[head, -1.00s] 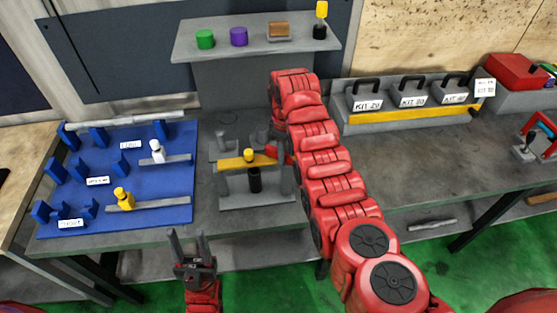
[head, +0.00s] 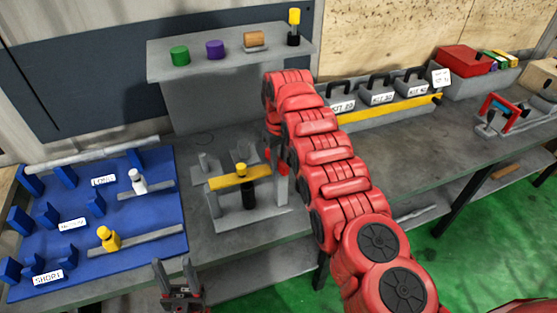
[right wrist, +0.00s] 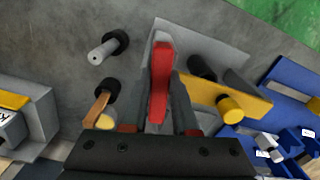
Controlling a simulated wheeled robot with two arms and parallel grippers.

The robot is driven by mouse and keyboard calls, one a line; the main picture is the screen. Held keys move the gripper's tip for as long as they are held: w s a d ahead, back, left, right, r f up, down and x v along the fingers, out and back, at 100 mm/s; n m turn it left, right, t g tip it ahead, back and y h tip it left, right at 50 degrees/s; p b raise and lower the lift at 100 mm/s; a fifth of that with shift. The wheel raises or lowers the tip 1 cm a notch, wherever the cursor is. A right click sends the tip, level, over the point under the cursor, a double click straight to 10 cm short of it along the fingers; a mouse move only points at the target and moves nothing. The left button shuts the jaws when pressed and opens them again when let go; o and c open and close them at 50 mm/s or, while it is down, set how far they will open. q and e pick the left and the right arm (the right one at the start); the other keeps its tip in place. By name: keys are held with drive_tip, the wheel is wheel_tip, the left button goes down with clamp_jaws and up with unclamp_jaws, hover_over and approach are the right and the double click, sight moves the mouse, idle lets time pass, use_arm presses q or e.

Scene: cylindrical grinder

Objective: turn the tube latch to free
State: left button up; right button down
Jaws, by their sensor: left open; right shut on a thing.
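A red latch lever (right wrist: 160,75) sits between the fingers of my right gripper (right wrist: 161,98) in the right wrist view, and the gripper is shut on it. In the head view this gripper (head: 277,152) is at the right end of a grey fixture (head: 262,211), mostly hidden by my red arm. A yellow bar (head: 222,182) with a yellow knob spans the fixture, and it also shows in the right wrist view (right wrist: 205,90). A black-and-grey post stands under the bar. My left gripper (head: 173,266) is open and empty in front of the bench edge.
A blue rack (head: 130,222) with white and yellow handled pieces lies left of the fixture. A grey shelf (head: 200,62) behind holds green, purple, brown and yellow-black parts. Kit boxes (head: 376,92) and a red box (head: 468,58) stand to the right.

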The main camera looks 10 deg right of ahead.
sight(280, 160)
drive_tip(key=shift+m, duration=0.5)
idle(0.3)
drive_tip(key=c, duration=0.7)
unclamp_jaws()
drive_tip(key=shift+d, duration=0.1)
wheel_tip(280, 160, up, 4)
drive_tip(key=shift+r+p, duration=0.1)
drive_tip(key=shift+p, duration=1.1)
wheel_tip(280, 160, up, 13)
drive_tip(key=p, duration=1.3)
drive_tip(key=shift+s+r+p, duration=0.1)
drive_tip(key=shift+r+p, duration=0.05)
drive_tip(key=shift+p, duration=0.2)
